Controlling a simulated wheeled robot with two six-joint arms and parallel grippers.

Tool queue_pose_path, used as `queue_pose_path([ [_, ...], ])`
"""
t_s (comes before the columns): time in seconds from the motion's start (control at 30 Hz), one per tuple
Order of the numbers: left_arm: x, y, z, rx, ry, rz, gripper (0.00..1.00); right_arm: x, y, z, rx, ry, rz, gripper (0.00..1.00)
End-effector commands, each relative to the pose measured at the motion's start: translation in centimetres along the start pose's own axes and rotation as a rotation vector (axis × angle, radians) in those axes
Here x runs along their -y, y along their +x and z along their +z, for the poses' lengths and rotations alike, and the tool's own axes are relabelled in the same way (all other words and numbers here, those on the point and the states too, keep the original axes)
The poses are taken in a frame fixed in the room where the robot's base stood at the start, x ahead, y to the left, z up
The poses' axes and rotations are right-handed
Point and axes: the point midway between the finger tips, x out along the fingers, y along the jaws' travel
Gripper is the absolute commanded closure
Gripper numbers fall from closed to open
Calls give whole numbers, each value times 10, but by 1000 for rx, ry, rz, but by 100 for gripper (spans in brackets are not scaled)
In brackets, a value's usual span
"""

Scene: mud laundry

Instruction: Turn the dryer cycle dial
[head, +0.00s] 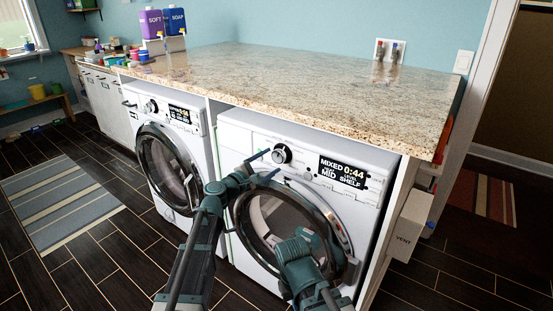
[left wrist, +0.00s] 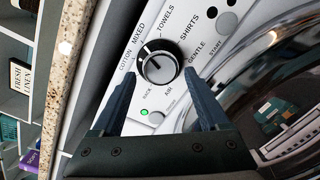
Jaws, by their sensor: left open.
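The dryer is the right-hand white front-loader (head: 240,146). Its round black cycle dial (head: 281,154) sits left of a display (head: 341,172) reading MIXED 0:44. In the left wrist view the dial (left wrist: 160,62) is ringed by labels such as COTTON, MIXED, TOWELS, SHIRTS and GENTLE, and its white mark points up-left toward MIXED. My left gripper (head: 267,166) is open in front of the dial. In the wrist view its two fingers (left wrist: 161,78) lie either side of the dial's lower part, with visible gaps; contact does not show. My right arm shows at the bottom, but its fingers do not.
A granite counter (head: 270,80) overhangs both machines just above the panels. A second front-loader (head: 166,150) stands left. The dryer's round door (head: 349,240) is below the dial, close to my arms. A white VENT box (head: 410,225) is at the right. Open floor lies left.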

Motion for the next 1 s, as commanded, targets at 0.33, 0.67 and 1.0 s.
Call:
queue_pose_path([
  [0.33, 0, 38, 0, 0, 0, 0, 22, 0, 0, 0, 0, 0, 0, 100],
  [0.67, 0, 39, 0, 0, 0, 0, 22, 0, 0, 0, 0, 0, 0, 100],
  [1.0, 0, 39, 0, 0, 1, 0, 80, 0, 0, 0, 0, 0, 0, 100],
])
